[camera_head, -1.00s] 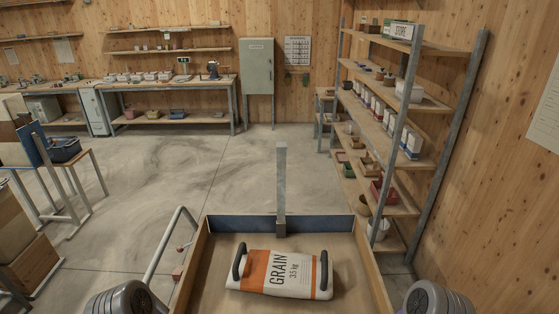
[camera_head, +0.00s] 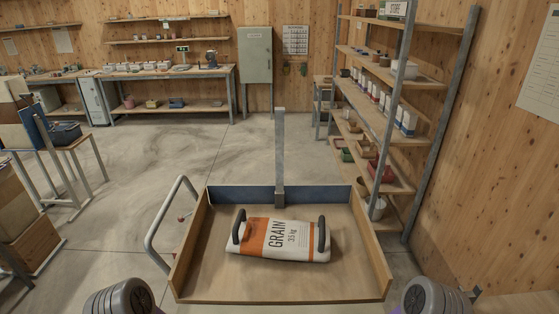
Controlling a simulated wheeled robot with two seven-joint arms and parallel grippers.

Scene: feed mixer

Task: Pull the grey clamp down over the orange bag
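The orange and white bag (camera_head: 280,240), printed "GRAIN 35 kg", lies flat in a shallow wooden tray (camera_head: 240,289). It has a black handle at each end, the left one (camera_head: 238,226) and the right one (camera_head: 321,235). A grey upright bar (camera_head: 280,150), which looks like the clamp, stands at the middle of the tray's blue back wall (camera_head: 235,197), behind the bag and clear of it. Neither of my grippers shows. Only grey rounded parts of my arms show at the bottom left and bottom right.
A bent grey tube rail (camera_head: 166,218) stands left of the tray. Metal shelving (camera_head: 408,130) with boxes and pots rises at the right, close to the tray's back right. Workbenches (camera_head: 170,74) line the back wall. Open floor (camera_head: 225,145) lies behind the tray.

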